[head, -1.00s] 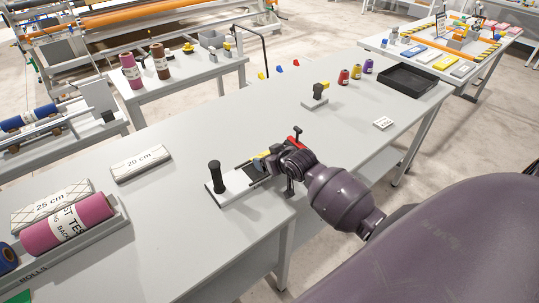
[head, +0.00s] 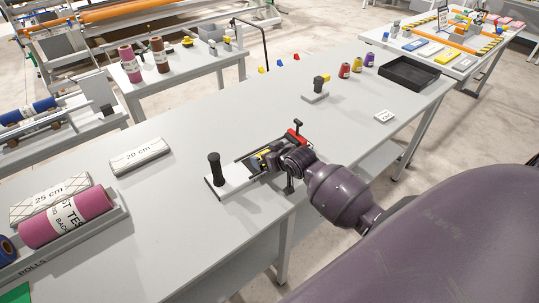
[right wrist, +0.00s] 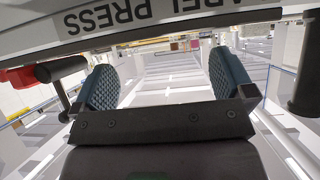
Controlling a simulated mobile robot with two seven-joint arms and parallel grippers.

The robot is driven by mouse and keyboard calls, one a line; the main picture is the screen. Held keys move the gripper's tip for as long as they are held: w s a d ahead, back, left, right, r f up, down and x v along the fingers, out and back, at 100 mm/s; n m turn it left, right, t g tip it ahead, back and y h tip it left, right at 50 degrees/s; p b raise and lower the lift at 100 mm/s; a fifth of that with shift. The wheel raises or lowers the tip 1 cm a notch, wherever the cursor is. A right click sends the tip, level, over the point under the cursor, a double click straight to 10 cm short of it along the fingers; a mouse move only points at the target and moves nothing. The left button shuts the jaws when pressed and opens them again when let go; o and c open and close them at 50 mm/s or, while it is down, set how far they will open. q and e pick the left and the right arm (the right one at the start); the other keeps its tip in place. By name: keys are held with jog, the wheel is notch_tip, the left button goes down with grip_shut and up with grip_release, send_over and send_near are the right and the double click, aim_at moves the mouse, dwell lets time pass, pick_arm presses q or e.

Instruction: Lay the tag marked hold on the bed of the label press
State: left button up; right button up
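The label press (head: 222,186) stands near the front edge of the long grey table, with an upright black handle at its left end and a red part at its far right. Its name shows in the right wrist view (right wrist: 108,18). My right gripper (head: 268,160) is over the right part of the press. In the right wrist view its two teal-padded fingers (right wrist: 165,82) are wide apart with nothing visible between them. My left gripper is not in view.
A white card (head: 385,116) with unreadable print, a black tray (head: 408,72), thread cones (head: 345,70) and a small black-and-yellow device (head: 317,93) stand to the right. A 20 cm block (head: 140,156) and a rolls tray (head: 112,228) are left. The middle table is clear.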

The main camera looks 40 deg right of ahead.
jog(key=shift+s, duration=0.1)
jog(key=v, duration=1)
jog(key=shift+s+r, duration=0.2)
jog(key=shift+s, duration=0.1)
jog(key=shift+w, duration=0.1)
dwell(0.4)
jog(key=s+a+f+n+t, duration=0.1)
jog(key=s+a+f, duration=0.1)
jog(key=s+a+f+n+t, duration=0.1)
jog(key=s+a+f, duration=0.1)
jog(key=s+a, duration=0.1)
jog(key=shift+f+b, duration=0.1)
jog(key=shift+b, duration=0.2)
jog(key=s+a+f+m+g+b, duration=0.1)
jog(key=s+a+f, duration=0.3)
jog(key=s+f, duration=0.5)
jog(key=shift+s+a+f+g+h, duration=0.25)
jog(key=shift+s+g, duration=0.25)
jog(key=shift+s, duration=1.15)
